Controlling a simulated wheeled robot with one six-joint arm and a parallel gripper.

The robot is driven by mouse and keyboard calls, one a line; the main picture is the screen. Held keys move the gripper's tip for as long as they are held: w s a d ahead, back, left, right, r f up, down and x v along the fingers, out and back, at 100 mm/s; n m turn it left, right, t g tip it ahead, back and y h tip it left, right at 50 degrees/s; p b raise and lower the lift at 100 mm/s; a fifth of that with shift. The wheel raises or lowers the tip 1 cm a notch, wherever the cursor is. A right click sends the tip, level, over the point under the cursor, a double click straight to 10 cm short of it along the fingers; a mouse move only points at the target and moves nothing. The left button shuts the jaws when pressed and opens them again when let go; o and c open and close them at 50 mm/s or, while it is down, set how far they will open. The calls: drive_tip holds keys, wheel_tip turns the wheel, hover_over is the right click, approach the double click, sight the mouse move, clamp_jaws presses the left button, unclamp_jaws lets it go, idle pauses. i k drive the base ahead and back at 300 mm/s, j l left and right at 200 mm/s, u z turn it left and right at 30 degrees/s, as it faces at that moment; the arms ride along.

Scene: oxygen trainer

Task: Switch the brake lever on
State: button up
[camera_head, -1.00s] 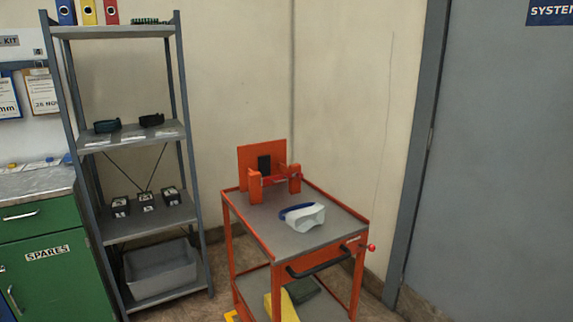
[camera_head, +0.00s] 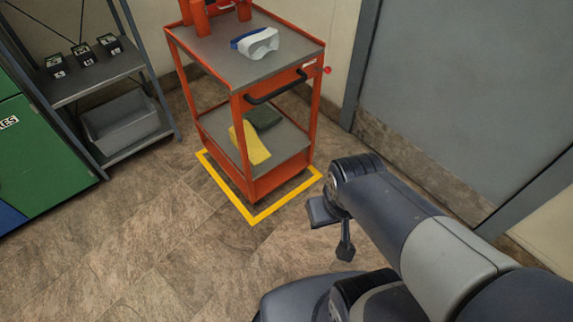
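A small lever with a red knob (camera_head: 327,70) sticks out from the right end of the orange cart (camera_head: 276,86), just below its top shelf. I take it for the brake lever; its exact setting is too small to tell. A small pale label is beside it on the cart's front. My gripper (camera_head: 332,230) is in front of the cart, over the floor, lower in the picture than the knob and well apart from it. It looks empty, but its finger opening is not clear from this angle.
A black handle (camera_head: 276,86) juts from the cart's front. White goggles (camera_head: 257,42) lie on its top shelf; yellow and dark green cloths lie below. A yellow floor outline (camera_head: 240,206) surrounds the cart. A grey shelf (camera_head: 98,76) stands left, a grey door (camera_head: 470,90) right.

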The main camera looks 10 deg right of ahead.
sight(327, 70)
drive_tip(key=i+l+z, duration=0.1)
drive_tip(key=i, duration=0.5)
drive_tip(key=i+l+z, duration=0.1)
drive_tip(key=i, duration=0.55)
